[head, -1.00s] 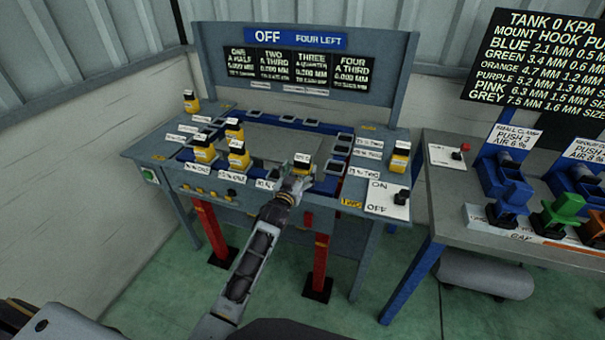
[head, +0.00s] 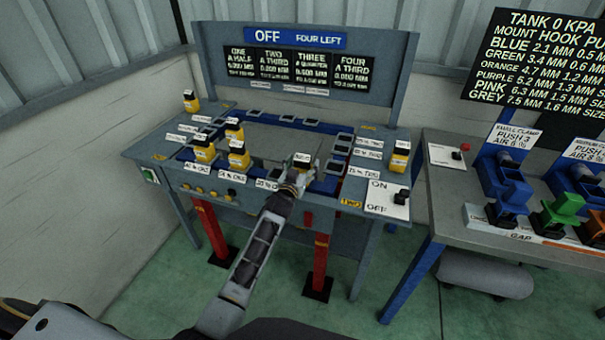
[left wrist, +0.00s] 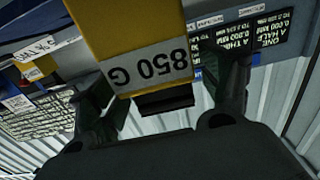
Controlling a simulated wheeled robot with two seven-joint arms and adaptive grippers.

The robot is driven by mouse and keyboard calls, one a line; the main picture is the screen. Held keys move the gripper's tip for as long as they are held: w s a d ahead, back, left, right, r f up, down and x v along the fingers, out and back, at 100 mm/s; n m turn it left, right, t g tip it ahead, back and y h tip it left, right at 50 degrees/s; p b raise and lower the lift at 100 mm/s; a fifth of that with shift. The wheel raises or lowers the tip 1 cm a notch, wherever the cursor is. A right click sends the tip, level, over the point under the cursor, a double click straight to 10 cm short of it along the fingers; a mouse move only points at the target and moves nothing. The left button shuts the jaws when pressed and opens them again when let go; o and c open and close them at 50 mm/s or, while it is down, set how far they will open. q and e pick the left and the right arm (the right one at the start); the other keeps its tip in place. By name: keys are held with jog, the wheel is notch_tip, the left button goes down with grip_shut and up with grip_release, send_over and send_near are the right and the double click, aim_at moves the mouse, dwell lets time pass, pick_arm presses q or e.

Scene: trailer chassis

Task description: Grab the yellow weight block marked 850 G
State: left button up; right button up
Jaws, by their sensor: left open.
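The yellow weight block marked 850 G (left wrist: 128,28) fills the upper middle of the left wrist view, with its white label upside down and a black part at its end. My left gripper (left wrist: 168,78) is open, with one dark finger on each side of the block. I cannot tell whether either finger touches it. In the head view the same block (head: 302,160) stands at the front right of the blue-grey bench (head: 175,180), partly hidden behind my left gripper (head: 299,175). My right gripper is not in view.
Several other yellow blocks stand on the bench, including one at the left (head: 204,153) and one at the right (head: 400,158). A white ON/OFF switch plate (head: 386,198) is at the right front. A sign panel (head: 300,65) rises behind. A second table (head: 455,200) stands to the right.

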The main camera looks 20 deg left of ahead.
pick_arm(q)
jog(key=c, duration=1.7)
jog(key=shift+r, duration=0.15)
grip_shut()
jog(key=shift+r, duration=5.05)
